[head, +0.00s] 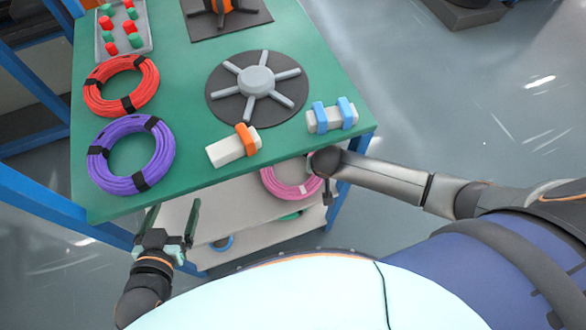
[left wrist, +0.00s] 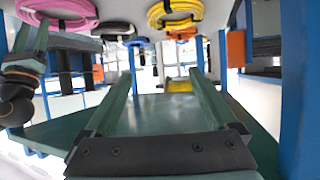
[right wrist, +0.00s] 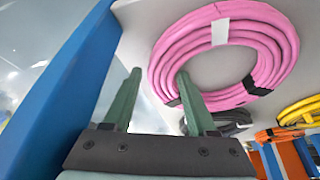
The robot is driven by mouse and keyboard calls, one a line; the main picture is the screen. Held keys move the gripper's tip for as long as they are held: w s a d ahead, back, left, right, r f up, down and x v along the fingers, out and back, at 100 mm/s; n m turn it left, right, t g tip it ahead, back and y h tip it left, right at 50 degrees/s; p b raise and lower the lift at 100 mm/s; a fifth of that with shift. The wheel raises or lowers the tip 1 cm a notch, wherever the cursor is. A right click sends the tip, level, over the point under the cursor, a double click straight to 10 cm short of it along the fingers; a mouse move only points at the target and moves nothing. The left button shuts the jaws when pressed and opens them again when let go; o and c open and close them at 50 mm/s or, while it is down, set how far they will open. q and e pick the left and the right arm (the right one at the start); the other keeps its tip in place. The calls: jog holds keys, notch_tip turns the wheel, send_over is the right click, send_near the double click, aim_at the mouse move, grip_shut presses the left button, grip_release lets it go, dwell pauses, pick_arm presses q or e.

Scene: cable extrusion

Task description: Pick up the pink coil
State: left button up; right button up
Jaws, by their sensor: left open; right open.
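The pink coil (head: 284,188) lies on the pale shelf under the green table top, its far part hidden by the table edge. In the right wrist view the pink coil (right wrist: 227,32) is a thick ring with white and black bands. My right gripper (right wrist: 157,73) is open and empty at the coil's side. One finger shows outside the ring and the other overlaps its inner edge; I cannot tell the depth. The left wrist view shows the pink coil (left wrist: 58,9) at top left.
The green table top (head: 190,85) carries a red coil (head: 122,85), a purple coil (head: 131,155), a six-armed spool holder (head: 257,81) and white blocks with orange and blue clips. A blue post (right wrist: 60,95) stands left of my right gripper. More coils lie nearby, including a yellow one (left wrist: 175,12).

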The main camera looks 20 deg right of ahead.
jog(key=shift+w+f, duration=0.2)
jog(key=shift+f, duration=0.35)
pick_arm(q)
jog(key=r, duration=0.1)
jog(key=w+r+t, duration=0.1)
jog(key=shift+w+r, duration=0.15)
jog(key=shift+r, duration=0.15)
pick_arm(e)
jog(key=shift+c, duration=0.2)
grip_shut()
jog(key=shift+r, duration=0.1)
